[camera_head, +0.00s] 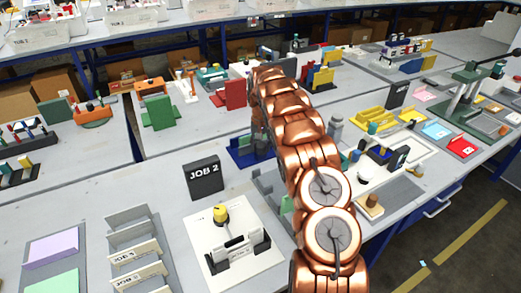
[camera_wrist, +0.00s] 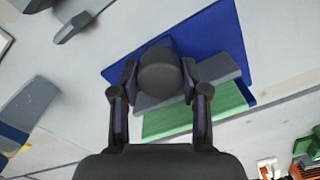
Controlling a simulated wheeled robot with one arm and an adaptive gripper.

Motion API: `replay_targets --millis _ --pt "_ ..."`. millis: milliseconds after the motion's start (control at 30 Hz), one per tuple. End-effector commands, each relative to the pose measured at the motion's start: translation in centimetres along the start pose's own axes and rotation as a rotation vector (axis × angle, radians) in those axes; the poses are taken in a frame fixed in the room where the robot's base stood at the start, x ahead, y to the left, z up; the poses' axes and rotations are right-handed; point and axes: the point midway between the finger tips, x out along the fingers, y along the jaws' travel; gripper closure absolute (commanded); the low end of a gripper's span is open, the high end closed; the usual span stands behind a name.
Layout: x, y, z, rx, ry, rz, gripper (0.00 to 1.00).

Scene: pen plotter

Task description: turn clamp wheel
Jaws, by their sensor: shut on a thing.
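In the wrist view, a dark grey round clamp wheel (camera_wrist: 160,72) sits in the middle, above a blue clamp base (camera_wrist: 218,35). A grey bar and a green block (camera_wrist: 185,117) lie beside the wheel on the clamp. My gripper (camera_wrist: 159,78) has one finger on each side of the wheel, shut on its rim. In the head view, the blue clamp base (camera_head: 240,152) shows in part just left of my copper arm.
A black JOB 2 sign (camera_head: 204,177) stands left of my arm, with a white plotter plate (camera_head: 203,239) holding a yellow-topped part in front. A beige slotted rack (camera_head: 133,245) is farther left. Yellow, white and red-trayed items crowd the bench right of my arm.

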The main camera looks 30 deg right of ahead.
Motion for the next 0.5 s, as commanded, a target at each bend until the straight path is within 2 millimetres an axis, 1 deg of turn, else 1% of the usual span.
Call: replay_targets --millis 33,500 --pt "0.55 -0.12 0.01 -0.04 0.0 -0.002 0.9" --pt "0.27 -0.07 -0.03 -0.466 0.002 0.0 0.9"
